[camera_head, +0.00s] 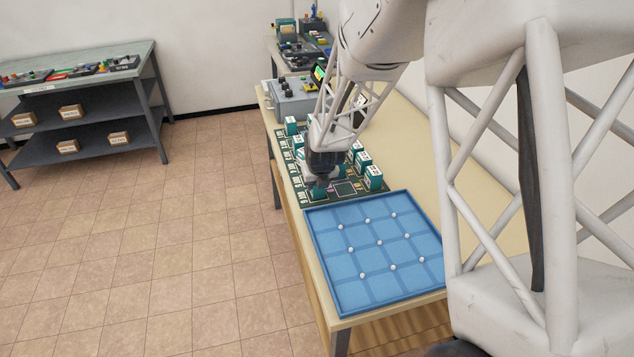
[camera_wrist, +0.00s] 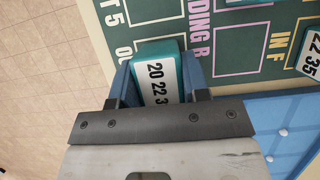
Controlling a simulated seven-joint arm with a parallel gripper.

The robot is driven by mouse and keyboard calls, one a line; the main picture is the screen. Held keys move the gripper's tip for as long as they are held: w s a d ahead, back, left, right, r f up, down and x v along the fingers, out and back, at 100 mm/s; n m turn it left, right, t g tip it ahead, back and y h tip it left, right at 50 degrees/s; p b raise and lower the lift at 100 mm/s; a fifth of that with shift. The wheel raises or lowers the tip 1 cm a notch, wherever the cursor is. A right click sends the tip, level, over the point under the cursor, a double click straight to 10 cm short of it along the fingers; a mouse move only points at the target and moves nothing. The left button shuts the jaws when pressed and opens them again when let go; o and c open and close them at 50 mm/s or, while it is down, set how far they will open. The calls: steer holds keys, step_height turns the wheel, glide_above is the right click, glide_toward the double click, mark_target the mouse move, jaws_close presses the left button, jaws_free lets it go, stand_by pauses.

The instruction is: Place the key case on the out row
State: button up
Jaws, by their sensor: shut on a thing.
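A teal case (camera_wrist: 158,78) with a white label reading "20 22 3…" is between the blue fingers of my gripper (camera_wrist: 160,85) in the wrist view. My gripper (camera_head: 319,182) is shut on it, at the left near corner of the dark green board (camera_head: 335,191) in the head view. In the wrist view the board (camera_wrist: 228,45) shows "OU" lettering beside the case, "…DING" in the middle and "IN" at the right. The case is over or on the board at the "OU" side; I cannot tell whether it touches. The gripper body hides the case's near end.
Several other teal cases stand on the board, including one at its right near side (camera_head: 373,177). A blue tray (camera_head: 356,262) with white knobs lies just in front of the board. A grey device (camera_head: 290,101) stands behind. The table's left edge is close to my gripper.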

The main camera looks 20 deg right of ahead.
steer(key=shift+f, duration=0.15)
steer(key=o, duration=1)
steer(key=shift+o, duration=0.2)
steer(key=v, duration=1.2)
steer(key=shift+s, duration=0.2)
stand_by(0.7)
